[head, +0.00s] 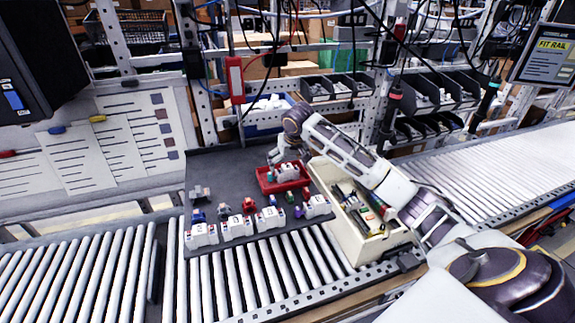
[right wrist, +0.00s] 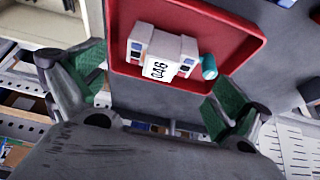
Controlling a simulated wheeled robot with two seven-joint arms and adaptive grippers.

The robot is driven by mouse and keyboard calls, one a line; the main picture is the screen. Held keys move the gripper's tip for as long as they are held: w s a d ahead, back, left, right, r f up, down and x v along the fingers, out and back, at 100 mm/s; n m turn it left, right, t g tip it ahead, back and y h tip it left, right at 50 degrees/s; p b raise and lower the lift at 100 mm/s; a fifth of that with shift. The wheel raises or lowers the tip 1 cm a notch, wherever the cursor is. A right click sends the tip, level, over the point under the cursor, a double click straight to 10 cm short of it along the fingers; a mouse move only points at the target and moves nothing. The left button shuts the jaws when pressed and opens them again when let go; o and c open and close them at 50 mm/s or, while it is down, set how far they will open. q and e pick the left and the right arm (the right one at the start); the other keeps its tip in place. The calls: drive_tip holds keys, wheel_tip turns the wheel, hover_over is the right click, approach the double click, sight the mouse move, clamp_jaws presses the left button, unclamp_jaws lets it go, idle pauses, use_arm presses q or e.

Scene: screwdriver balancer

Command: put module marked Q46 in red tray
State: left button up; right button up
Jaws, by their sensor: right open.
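The white module marked Q46 (right wrist: 160,62) lies in the red tray (right wrist: 232,42), its label readable in the right wrist view. In the head view the module (head: 287,172) shows inside the tray (head: 266,188) on the dark mat. My right gripper (right wrist: 152,98) is open, its green-padded fingers apart on either side, with nothing held between them. In the head view the right gripper (head: 281,154) is just above the tray, partly overlapping it. A small teal part (right wrist: 209,67) sits beside the module's right end. My left gripper is not in view.
Several white modules, including one at the left (head: 201,236) and one at the right (head: 318,206), stand along the mat's front edge. A cream bin (head: 365,250) with mixed parts is right of the mat. Roller conveyors (head: 80,275) run in front. The mat's left rear is clear.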

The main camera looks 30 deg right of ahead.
drive_tip(key=d+v, duration=0.1)
drive_tip(key=v, duration=0.9)
drive_tip(key=shift+a, duration=0.45)
drive_tip(key=shift+s, duration=0.15)
